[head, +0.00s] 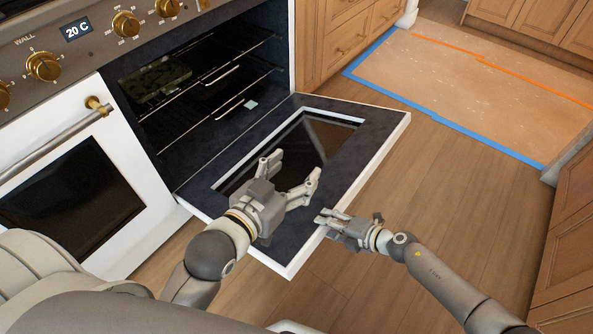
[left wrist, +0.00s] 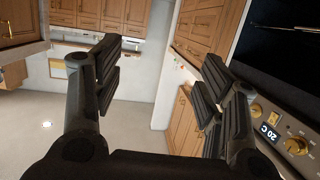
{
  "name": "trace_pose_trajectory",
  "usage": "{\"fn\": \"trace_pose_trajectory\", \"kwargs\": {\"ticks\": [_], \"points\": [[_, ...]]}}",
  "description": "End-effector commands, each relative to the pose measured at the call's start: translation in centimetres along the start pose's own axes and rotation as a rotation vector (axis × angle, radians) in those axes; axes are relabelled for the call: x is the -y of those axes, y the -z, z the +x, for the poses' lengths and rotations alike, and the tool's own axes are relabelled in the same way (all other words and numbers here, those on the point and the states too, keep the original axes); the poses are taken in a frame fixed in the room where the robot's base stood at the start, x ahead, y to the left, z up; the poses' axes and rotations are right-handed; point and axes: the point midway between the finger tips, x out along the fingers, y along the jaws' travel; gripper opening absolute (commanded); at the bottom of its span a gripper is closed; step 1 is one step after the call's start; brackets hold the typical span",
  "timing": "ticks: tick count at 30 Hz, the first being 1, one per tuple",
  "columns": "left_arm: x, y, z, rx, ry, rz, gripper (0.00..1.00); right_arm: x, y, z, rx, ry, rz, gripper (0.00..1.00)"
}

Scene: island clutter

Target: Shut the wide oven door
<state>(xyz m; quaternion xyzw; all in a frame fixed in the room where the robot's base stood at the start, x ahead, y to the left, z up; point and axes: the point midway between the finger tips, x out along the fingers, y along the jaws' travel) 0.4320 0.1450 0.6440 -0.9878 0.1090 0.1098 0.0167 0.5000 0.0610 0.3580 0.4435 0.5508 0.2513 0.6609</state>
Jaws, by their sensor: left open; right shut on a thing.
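The wide oven door (head: 378,137) is folded down, about level, in front of the open oven cavity (head: 205,85). Its dark inner face and glass pane face up, and its white rim shows. My left gripper (head: 293,169) is open and empty over the door's inner face, hiding part of the pane. Its spread fingers also show in the left wrist view (left wrist: 160,80), with nothing between them. My right gripper (head: 328,219) is shut on the door's outer edge, near the front right part of the rim. The door's handle is hidden.
The smaller oven door (head: 75,190) on the left is shut, with a bar handle (head: 60,137). Wire racks and a patterned item (head: 155,80) are inside the cavity. Wooden cabinets stand behind and at right. The wooden floor (head: 470,190) right of the door is clear.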

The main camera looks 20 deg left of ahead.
Motion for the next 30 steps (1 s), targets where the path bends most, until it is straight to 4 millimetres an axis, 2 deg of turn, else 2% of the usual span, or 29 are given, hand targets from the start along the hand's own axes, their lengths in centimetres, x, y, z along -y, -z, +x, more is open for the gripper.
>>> {"fn": "trace_pose_trajectory", "kwargs": {"ticks": [1,30], "points": [[0.1,-0.3,-0.1,0.018,0.001,0.000,0.65,-0.7,0.2,0.2,-0.003,-0.009,-0.001,0.15],[1.0,-6.8,-2.6,0.373,0.022,0.000,0.65,-1.7,0.2,0.0,-0.003,0.008,0.000,0.15]]}}
